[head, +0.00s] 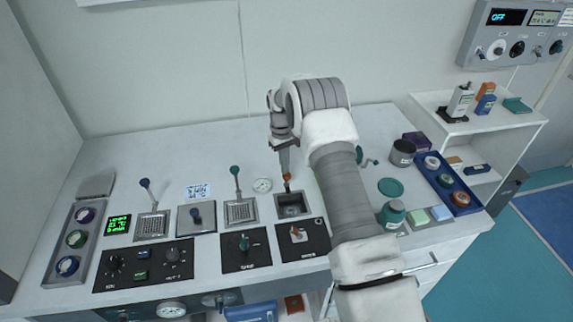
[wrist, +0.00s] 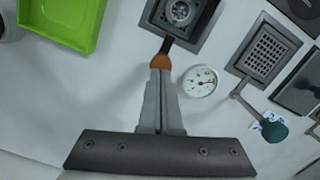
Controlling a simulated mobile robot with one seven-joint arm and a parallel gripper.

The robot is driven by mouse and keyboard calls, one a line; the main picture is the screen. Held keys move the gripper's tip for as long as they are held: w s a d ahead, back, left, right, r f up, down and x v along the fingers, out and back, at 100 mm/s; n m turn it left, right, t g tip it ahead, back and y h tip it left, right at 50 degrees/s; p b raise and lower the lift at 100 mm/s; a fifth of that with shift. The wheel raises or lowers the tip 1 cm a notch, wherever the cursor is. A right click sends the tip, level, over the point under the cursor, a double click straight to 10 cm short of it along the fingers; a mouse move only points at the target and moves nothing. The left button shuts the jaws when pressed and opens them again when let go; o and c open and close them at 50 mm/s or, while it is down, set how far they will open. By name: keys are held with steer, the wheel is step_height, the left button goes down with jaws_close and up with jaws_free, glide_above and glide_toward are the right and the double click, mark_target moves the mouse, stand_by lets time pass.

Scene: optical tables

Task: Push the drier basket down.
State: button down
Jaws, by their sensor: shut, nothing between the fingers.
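My gripper (head: 285,168) is shut and empty, pointing down at the orange knob (head: 287,178) of a lever. In the wrist view the closed fingertips (wrist: 160,66) meet or overlap the orange knob (wrist: 161,61); I cannot tell whether they touch. The lever runs to a square metal well (head: 291,206), which shows at the top of the wrist view (wrist: 205,22) with a round grate inside, apparently low. Two other mesh baskets, one with a teal-knobbed lever (head: 235,170) and one with a blue-knobbed lever (head: 146,183), have raised levers. No readable label shows which basket is the drier's.
A dial gauge (head: 262,185) lies left of the orange knob. Black control panels (head: 245,251) line the front edge. A green tray (wrist: 60,25) lies beside the well in the wrist view. Bottles and a blue rack (head: 461,205) stand right of my arm.

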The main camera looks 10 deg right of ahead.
steer(key=shift+w+a+r+b, duration=0.2)
steer(key=shift+w+a, duration=0.05)
steer(key=shift+w, duration=0.4)
steer(key=shift+w+a+r+b, duration=0.2)
steer(key=shift+w+a, duration=0.05)
steer(key=shift+w, duration=0.35)
steer(key=shift+r, duration=0.15)
step_height(320, 180, up, 17)
steer(key=w, duration=0.1)
steer(key=shift+w+a+p, duration=0.25)
steer(key=shift+a+p, duration=0.05)
steer(key=shift+p, duration=0.05)
steer(key=shift+r, duration=0.1)
